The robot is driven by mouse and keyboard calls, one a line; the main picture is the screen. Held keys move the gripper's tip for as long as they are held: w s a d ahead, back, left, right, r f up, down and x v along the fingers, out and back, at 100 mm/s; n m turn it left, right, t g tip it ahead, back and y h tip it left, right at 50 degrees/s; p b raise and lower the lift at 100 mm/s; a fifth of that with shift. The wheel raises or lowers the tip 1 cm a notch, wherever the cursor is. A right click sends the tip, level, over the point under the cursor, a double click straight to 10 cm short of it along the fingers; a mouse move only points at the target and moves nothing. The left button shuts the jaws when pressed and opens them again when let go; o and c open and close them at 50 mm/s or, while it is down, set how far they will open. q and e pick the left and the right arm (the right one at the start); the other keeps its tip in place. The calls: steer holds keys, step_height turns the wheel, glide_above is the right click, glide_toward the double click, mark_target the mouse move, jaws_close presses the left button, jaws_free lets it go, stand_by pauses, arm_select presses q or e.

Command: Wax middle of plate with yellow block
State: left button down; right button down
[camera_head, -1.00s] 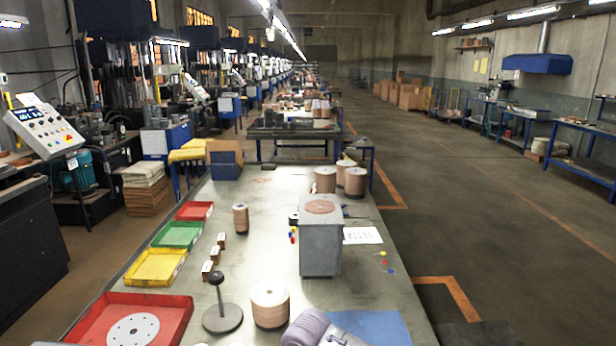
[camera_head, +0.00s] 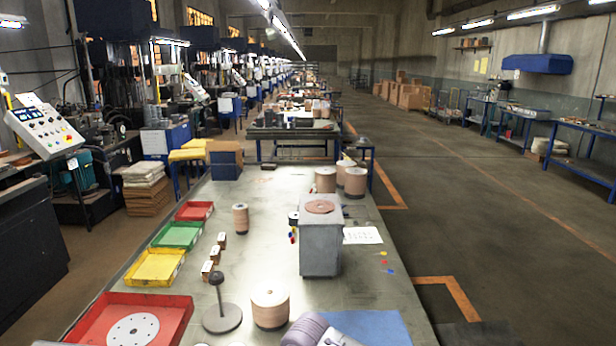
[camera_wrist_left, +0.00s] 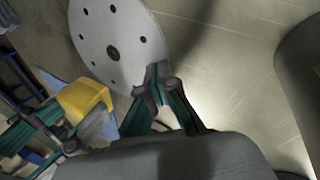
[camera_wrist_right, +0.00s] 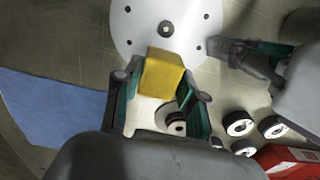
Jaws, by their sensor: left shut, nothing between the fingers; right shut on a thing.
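The yellow block (camera_wrist_right: 162,75) is held between the fingers of my right gripper (camera_wrist_right: 160,85) in the right wrist view. It overlaps the near part of the round grey plate (camera_wrist_right: 138,38), below the plate's centre hole; I cannot tell if they touch. The plate (camera_wrist_left: 138,35) has a ring of small holes. My left gripper (camera_wrist_left: 155,72) is shut at the plate's rim in the left wrist view and also shows in the right wrist view (camera_wrist_right: 212,46). The yellow block (camera_wrist_left: 84,100) appears at the left there.
A blue sheet (camera_head: 372,326) lies at the table's near edge. A red tray (camera_head: 180,318) holds another holed disc (camera_head: 133,330). A black stand (camera_head: 222,317), a stack of discs (camera_head: 270,306) and a grey box (camera_head: 320,245) stand on the table. White rings (camera_wrist_right: 238,123) lie beside the plate.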

steer(key=shift+f, duration=1.9)
steer(key=shift+s+d+r, duration=0.1)
steer(key=shift+s+d, duration=0.05)
steer(key=shift+s, duration=3.45)
steer(key=shift+w, duration=3.6)
steer(key=shift+s+d+f, duration=0.1)
steer(key=shift+s, duration=1.75)
steer(key=shift+s+f, duration=0.1)
steer(key=shift+s, duration=1.75)
steer(key=shift+w+a+r, duration=0.15)
steer(key=shift+w, duration=1.75)
steer(key=shift+w+a+r, duration=0.1)
steer(key=shift+w, duration=1.75)
steer(key=shift+s+d+f, duration=0.15)
steer(key=shift+s, duration=1.7)
steer(key=shift+s+d+f, duration=0.1)
steer(key=shift+s+f, duration=0.05)
steer(key=shift+s, duration=1.65)
